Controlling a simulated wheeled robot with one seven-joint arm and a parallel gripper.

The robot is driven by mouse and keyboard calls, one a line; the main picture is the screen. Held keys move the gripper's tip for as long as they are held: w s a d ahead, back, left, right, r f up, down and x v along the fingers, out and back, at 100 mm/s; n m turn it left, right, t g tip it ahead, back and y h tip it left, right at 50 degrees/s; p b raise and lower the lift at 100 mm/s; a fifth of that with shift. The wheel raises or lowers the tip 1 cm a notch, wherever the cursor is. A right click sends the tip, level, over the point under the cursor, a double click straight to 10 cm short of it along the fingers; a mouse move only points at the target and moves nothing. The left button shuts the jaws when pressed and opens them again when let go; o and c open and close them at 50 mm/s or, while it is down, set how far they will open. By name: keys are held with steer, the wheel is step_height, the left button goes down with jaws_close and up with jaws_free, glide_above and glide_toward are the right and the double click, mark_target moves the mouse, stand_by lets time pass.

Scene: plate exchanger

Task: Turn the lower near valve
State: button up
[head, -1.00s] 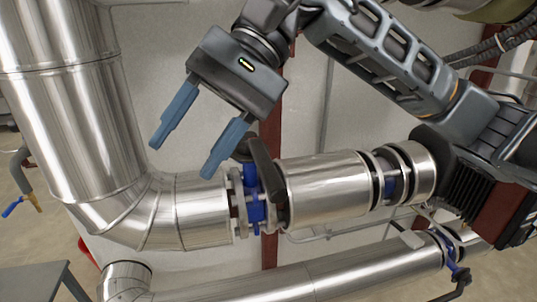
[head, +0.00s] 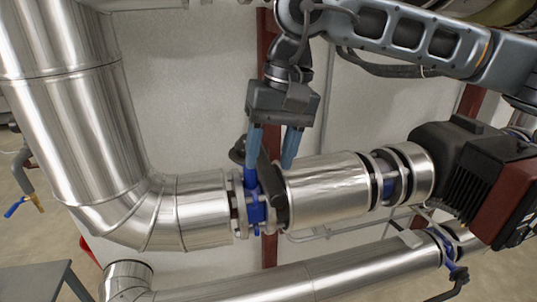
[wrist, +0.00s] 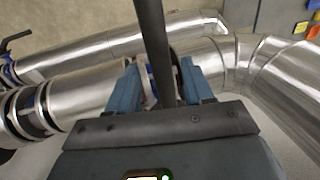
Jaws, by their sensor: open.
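A blue valve (head: 256,208) with a black lever handle (head: 266,172) sits between flanges on the upper of the two silver horizontal pipes, just right of the elbow. My gripper (head: 270,166) is above it, pointing down, with its blue fingers open on either side of the lever. In the wrist view the black lever (wrist: 155,45) runs between the two fingers (wrist: 160,85), with gaps showing beside it. The valve body is mostly hidden there. A second blue valve (head: 447,240) with a dark handle is on the lower pipe at the right, away from my gripper.
A large silver vertical pipe (head: 65,110) stands at the left. The lower silver pipe (head: 290,285) runs beneath the valve. A dark red and black motor unit (head: 485,185) is at the right. A grey table (head: 35,282) stands at lower left. A pale wall lies behind.

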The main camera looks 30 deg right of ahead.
steer(key=shift+a+f, duration=0.2)
steer(key=shift+f, duration=0.6)
steer(key=shift+c, duration=0.4)
jaws_close()
